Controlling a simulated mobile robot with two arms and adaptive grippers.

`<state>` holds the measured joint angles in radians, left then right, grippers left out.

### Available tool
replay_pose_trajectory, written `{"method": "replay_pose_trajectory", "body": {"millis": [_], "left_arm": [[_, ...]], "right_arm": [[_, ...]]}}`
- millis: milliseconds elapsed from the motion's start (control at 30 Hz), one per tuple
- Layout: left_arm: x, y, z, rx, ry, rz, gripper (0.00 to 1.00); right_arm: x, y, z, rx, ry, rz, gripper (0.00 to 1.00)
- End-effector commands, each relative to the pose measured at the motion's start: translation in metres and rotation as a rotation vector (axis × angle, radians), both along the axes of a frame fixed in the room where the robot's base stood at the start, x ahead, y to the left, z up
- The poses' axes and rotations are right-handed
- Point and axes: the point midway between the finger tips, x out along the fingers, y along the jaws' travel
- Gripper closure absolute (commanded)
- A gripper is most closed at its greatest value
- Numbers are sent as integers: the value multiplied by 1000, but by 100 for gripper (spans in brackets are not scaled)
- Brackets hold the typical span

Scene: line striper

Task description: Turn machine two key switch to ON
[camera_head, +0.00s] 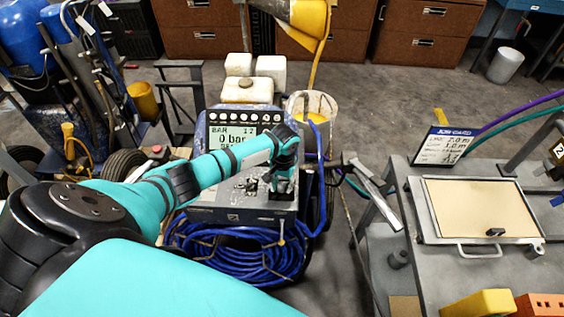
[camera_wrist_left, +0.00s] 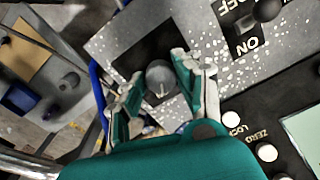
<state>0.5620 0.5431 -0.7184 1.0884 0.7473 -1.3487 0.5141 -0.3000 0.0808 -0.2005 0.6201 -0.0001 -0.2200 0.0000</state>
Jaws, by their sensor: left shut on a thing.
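The striping machine (camera_head: 215,214) stands in the middle of the head view, with a lit display (camera_head: 233,138) that reads 0 bar. My left gripper (camera_head: 281,183) reaches down to the right side of its control panel. In the left wrist view the two fingers of my left gripper (camera_wrist_left: 158,80) are on either side of a round grey knob (camera_wrist_left: 160,78) on a black plate, shut on it. A white mark shows on the knob. A black switch (camera_wrist_left: 266,9) with OFF and ON labels sits beside it, not held. My right gripper is not in view.
A coiled blue hose (camera_head: 240,258) hangs on the machine's front. A white bucket (camera_head: 312,105) stands behind it. To the right is a grey cart (camera_head: 410,190) with a framed panel (camera_head: 474,209) and a small sign (camera_head: 445,146). Some floor behind the cart is clear.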

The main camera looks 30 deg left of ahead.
Motion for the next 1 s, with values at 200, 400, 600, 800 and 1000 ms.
{"method": "replay_pose_trajectory", "body": {"millis": [200,400,600,800,1000], "left_arm": [[-1,0,0,0,1,-56,100],[0,0,0,0,1,-72,100],[0,0,0,1,0,-72,100],[0,0,0,1,0,-72,55],[0,0,0,0,0,-71,45]], "right_arm": [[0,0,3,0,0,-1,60],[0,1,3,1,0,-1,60],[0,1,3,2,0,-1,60],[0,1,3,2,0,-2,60],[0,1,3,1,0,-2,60]]}}
